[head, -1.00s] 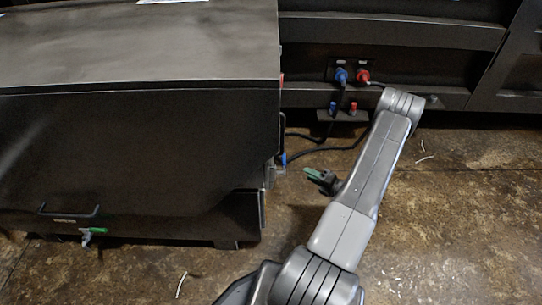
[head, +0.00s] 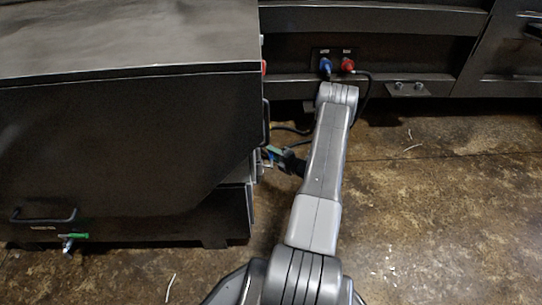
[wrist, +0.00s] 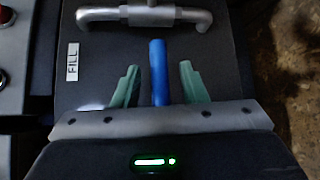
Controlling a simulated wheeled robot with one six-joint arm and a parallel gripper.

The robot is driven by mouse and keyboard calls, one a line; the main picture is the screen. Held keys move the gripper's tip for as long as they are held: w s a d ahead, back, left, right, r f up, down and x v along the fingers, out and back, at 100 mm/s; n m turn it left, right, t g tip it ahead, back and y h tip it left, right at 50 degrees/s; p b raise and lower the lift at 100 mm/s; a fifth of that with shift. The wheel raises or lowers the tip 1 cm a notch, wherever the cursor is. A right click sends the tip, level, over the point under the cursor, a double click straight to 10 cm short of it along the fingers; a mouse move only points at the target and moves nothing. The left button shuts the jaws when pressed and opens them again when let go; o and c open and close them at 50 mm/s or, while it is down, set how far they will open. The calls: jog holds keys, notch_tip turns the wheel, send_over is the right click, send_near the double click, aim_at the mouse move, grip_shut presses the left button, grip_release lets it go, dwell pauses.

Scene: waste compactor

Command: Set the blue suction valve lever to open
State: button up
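The blue lever (wrist: 158,70) stands between my two green fingertips in the wrist view, pointing along the picture's vertical. My gripper (wrist: 159,85) is open around it, with a visible gap on each side, so neither finger touches it. The lever's lower end is hidden behind my gripper's body. In the head view my gripper (head: 274,154) is at the right side of the dark compactor (head: 120,140), with a small bit of blue beside the fingertips.
A grey pipe handle (wrist: 145,15) and a FILL label (wrist: 72,62) are on the panel near the lever. A red button (wrist: 5,15) is at the far left. Blue (head: 325,65) and red (head: 348,65) connectors with cables are behind my arm.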

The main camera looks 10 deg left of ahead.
jog(key=shift+w+a+f, duration=0.1)
jog(key=shift+w+a, duration=0.25)
jog(key=shift+a, duration=0.3)
grip_shut()
